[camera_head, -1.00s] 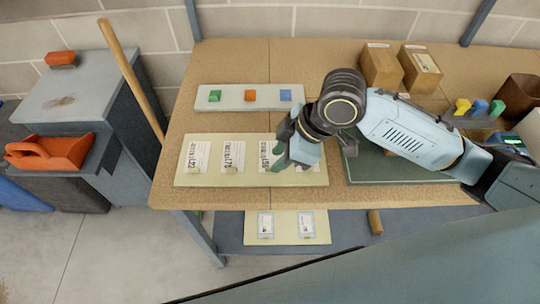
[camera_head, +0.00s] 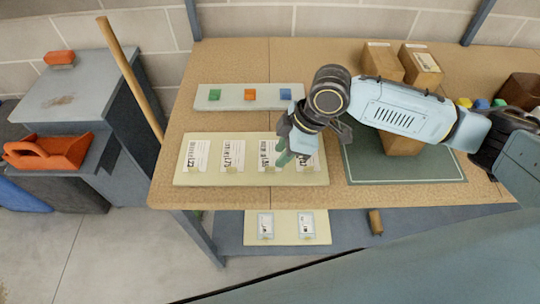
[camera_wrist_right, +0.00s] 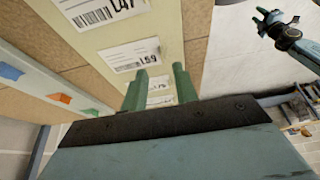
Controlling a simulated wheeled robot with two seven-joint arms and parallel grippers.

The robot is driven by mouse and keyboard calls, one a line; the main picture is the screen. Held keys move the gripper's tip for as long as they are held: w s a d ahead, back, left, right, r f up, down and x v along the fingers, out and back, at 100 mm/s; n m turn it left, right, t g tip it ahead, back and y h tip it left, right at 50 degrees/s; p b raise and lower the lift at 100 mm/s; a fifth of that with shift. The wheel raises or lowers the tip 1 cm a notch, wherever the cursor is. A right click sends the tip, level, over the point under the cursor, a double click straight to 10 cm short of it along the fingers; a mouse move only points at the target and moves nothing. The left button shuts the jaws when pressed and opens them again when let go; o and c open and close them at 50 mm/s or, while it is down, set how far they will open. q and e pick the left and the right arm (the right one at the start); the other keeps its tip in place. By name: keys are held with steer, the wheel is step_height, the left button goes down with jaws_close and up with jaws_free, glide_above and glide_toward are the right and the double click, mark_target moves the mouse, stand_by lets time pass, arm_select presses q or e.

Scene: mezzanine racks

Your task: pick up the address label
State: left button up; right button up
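Several white printed labels with barcodes stand in a row on a cream board (camera_head: 220,180) on the bench; I cannot tell which is the address label. In the head view the left ones (camera_head: 196,154) (camera_head: 232,155) show clear. A third label (camera_head: 267,153) is beside my right gripper (camera_head: 292,157), and the rightmost label (camera_head: 313,163) is partly hidden by it. In the right wrist view the right gripper (camera_wrist_right: 162,88) is open, fingers apart and empty, with a label (camera_wrist_right: 160,84) seen beyond the gap. My left gripper (camera_wrist_right: 262,17) shows small at the upper right there.
A grey strip (camera_head: 222,104) with green, orange and blue blocks lies behind the board. A green mat (camera_head: 430,170) and cartons (camera_head: 420,65) are to the right. A lower shelf holds another cream board (camera_head: 286,236) with two labels. A wooden pole (camera_head: 130,75) leans at the left.

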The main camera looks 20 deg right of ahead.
mark_target(270, 171)
steer(key=x, duration=0.5)
steer(key=shift+s+f, duration=0.1)
steer(key=shift+s, duration=0.05)
steer(key=shift+c, duration=0.4)
jaws_close()
